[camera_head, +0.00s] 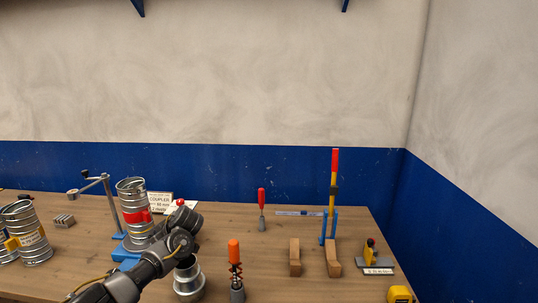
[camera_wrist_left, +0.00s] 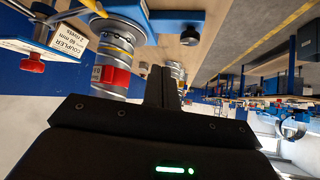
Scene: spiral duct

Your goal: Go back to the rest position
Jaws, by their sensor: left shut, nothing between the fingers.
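My left arm comes in from the lower left in the head view, and its dark wrist and gripper (camera_head: 187,217) are over the left half of the bench, beside the spiral duct. In the left wrist view the fingers (camera_wrist_left: 163,88) are together with nothing between them. The spiral duct (camera_head: 131,188) stands upright on a blue base with a red band around it. The duct with its red band (camera_wrist_left: 115,77) also shows close to the left of my fingers in the left wrist view. My right gripper is in neither view.
A wooden bench (camera_head: 325,285) carries a coupler sign (camera_head: 160,198), a red-handled tool (camera_head: 262,208), an orange-handled tool (camera_head: 235,268), wooden blocks (camera_head: 295,257) and a blue stand (camera_head: 329,228). More metal ducts (camera_head: 29,235) stand at far left. A blue-and-white wall closes the back and right.

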